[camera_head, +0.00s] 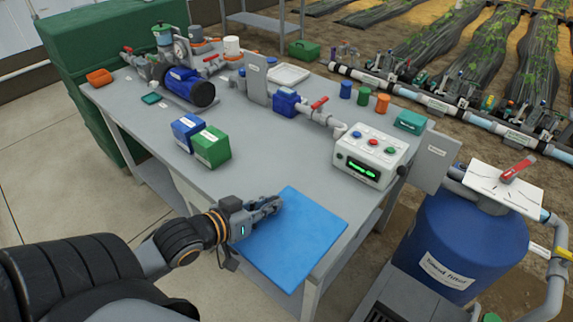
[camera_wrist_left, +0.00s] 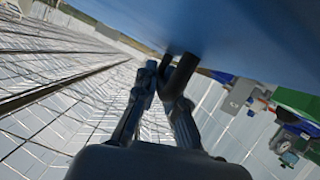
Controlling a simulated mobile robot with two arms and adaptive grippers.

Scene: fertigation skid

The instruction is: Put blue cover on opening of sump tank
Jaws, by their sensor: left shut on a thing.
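The blue cover (camera_head: 295,240) is a flat rectangular sheet, seen in the head view over the front corner of the table. My left gripper (camera_head: 268,206) is shut at the cover's left side. In the left wrist view, the cover (camera_wrist_left: 250,35) fills the upper right, and a dark handle (camera_wrist_left: 183,72) on it sits between the fingertips of my left gripper (camera_wrist_left: 168,85). I cannot make out the opening of the sump tank in either view. My right gripper is not in view.
The grey table (camera_head: 255,170) holds a blue pump (camera_head: 190,88), a blue box (camera_head: 187,131), a green box (camera_head: 211,146) and a control box (camera_head: 370,156). A blue filter tank (camera_head: 450,240) stands at the right. The floor at the left (camera_head: 50,170) is clear.

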